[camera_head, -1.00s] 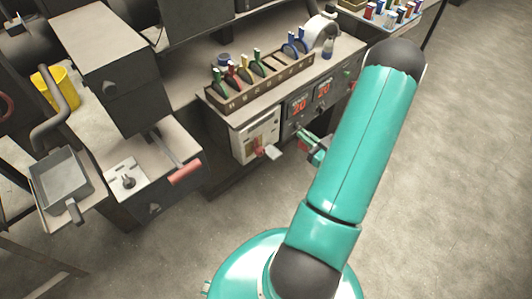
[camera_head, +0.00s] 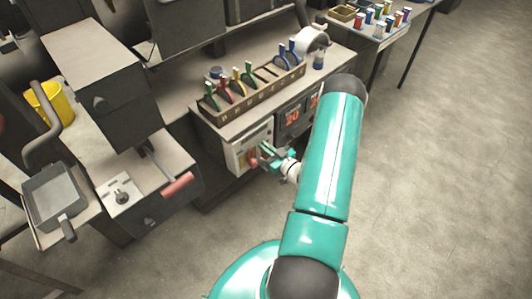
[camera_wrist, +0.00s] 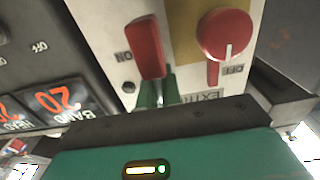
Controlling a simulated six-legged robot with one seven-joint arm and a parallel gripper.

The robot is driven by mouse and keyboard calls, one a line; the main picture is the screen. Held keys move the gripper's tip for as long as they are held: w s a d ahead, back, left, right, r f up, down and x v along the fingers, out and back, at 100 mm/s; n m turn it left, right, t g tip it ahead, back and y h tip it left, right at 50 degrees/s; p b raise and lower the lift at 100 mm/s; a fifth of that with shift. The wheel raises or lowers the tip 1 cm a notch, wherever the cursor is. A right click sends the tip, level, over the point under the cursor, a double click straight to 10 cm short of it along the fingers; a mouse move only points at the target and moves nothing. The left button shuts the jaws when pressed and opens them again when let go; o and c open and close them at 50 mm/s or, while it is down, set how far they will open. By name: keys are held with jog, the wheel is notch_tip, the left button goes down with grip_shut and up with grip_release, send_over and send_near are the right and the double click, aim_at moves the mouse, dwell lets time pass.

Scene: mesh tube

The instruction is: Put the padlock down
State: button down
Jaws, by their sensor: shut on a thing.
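My gripper (camera_head: 268,153) is at the front of a pale switch panel (camera_head: 240,150) in the head view. In the wrist view the green fingers (camera_wrist: 158,93) are closed at the end of a red lever (camera_wrist: 145,50) marked ON, and they appear to hold it. The lettering shows upside down there. A round red knob (camera_wrist: 226,36) marked OFF sits to the right of the lever, apart from the fingers. I cannot make out a padlock in either view. My gripper body hides the lower part of the wrist view.
A rack of coloured-handled tools (camera_head: 255,92) stands on the bench above the panel. Dark boxes with red numbers (camera_head: 293,117) are beside it. A red-handled lever (camera_head: 178,185) sticks out at the left, near a grey pan (camera_head: 54,197). The floor at right is clear.

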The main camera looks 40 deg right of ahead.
jog(key=shift+f, duration=1.55)
jog(key=shift+f, duration=0.15)
jog(key=c, duration=1.6)
grip_release()
jog(key=shift+r, duration=0.2)
jog(key=s, duration=1.2)
jog(key=shift+d, duration=0.15)
